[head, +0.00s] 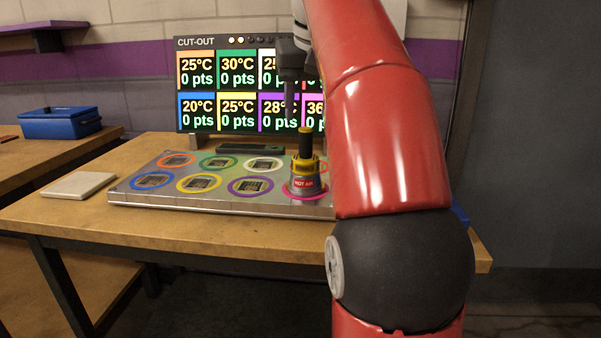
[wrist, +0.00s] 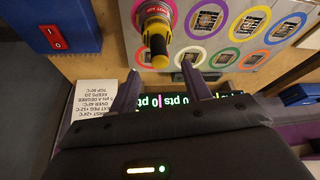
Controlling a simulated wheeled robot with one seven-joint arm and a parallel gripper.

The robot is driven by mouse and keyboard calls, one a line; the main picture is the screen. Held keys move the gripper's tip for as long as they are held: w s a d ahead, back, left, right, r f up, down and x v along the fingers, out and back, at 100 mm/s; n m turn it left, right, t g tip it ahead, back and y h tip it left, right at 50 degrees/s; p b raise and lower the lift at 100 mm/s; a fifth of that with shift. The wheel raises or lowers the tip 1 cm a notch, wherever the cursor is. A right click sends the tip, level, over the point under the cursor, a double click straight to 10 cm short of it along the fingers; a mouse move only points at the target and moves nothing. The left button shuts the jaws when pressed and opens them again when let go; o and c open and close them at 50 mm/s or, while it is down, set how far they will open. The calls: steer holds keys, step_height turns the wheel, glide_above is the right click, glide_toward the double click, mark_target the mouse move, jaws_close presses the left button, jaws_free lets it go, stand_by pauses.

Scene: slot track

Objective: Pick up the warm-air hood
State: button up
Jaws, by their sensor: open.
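The warm-air hood (head: 304,182) stands upright on the pink ring at the right front of the slot board. It has a grey base with a red HOT AIR label, a yellow collar and a black handle. In the wrist view the hood (wrist: 155,28) shows at top centre, its black handle end toward my gripper. My gripper (head: 290,118) is above the hood in the head view, pointing down. In the wrist view my gripper (wrist: 160,68) has its two fingers spread, with the handle's end showing between and beyond the tips. Nothing is held.
The metal board (head: 222,200) has several coloured rings with dark slots. A CUT-OUT screen (head: 225,85) stands behind it. A pale slab (head: 78,186) lies left on the table. A blue box with a red switch (wrist: 52,34) and a printed card (wrist: 95,105) show in the wrist view.

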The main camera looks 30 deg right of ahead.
mark_target(306, 129)
steer(key=b+x, duration=0.2)
steer(key=x, duration=0.5)
steer(key=shift+b, duration=0.35)
jaws_close()
steer(key=shift+r, duration=0.1)
